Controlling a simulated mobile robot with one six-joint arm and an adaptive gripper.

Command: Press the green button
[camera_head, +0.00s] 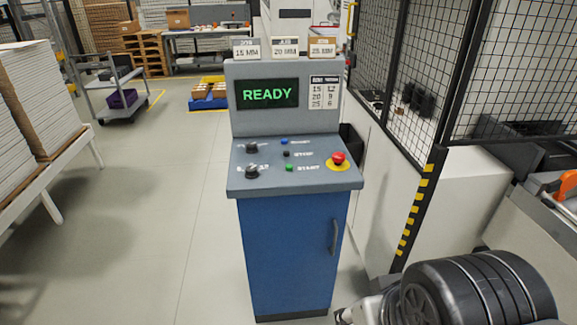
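The green button (289,168) is a small round button beside the label START. It is on the sloped top panel of a blue and grey control console (295,250). Nothing covers it. A blue button (284,142) and a black button (286,154) labelled STOP sit above it in the same column. The console's screen (267,94) reads READY in green. My gripper cannot be made out in this view; only dark rounded parts, probably of my own arm, show at the bottom right.
A red mushroom button (338,158) on a yellow disc sits right of the green one. Two black knobs, one the lower knob (252,172), are to its left. A black mesh fence (400,80) stands right of the console. Open floor (170,200) lies left.

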